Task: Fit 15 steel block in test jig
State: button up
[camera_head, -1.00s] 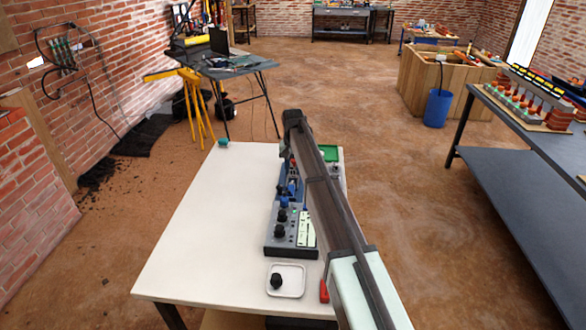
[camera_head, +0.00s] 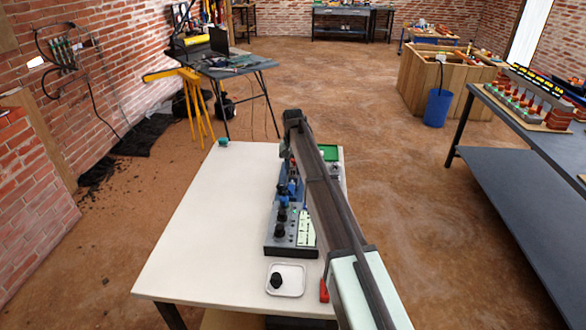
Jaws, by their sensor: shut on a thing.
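The test jig (camera_head: 283,238) is a long grey fixture with black knobs, blue parts and a pale marked panel on its near end. It lies lengthwise on the white table, and my arm hides much of its right side. My arm reaches from the lower right to the jig's far end. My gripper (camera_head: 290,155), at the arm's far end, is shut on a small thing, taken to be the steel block. Its fingers and the block are too small and hidden to make out clearly, as is their contact with the jig.
A white tray (camera_head: 292,287) with a black knob stands at the table's (camera_head: 205,225) near edge. A red piece (camera_head: 324,291) lies right of it. A green tray (camera_head: 329,153) is at the far right and a teal item (camera_head: 223,142) at the far left corner. The table's left half is clear.

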jog(key=shift+f, duration=0.5)
dwell(0.9)
jog(key=o, duration=1)
jog(key=shift+c, duration=1.4)
jog(key=shift+r, duration=0.15)
jog(key=shift+r, duration=3.35)
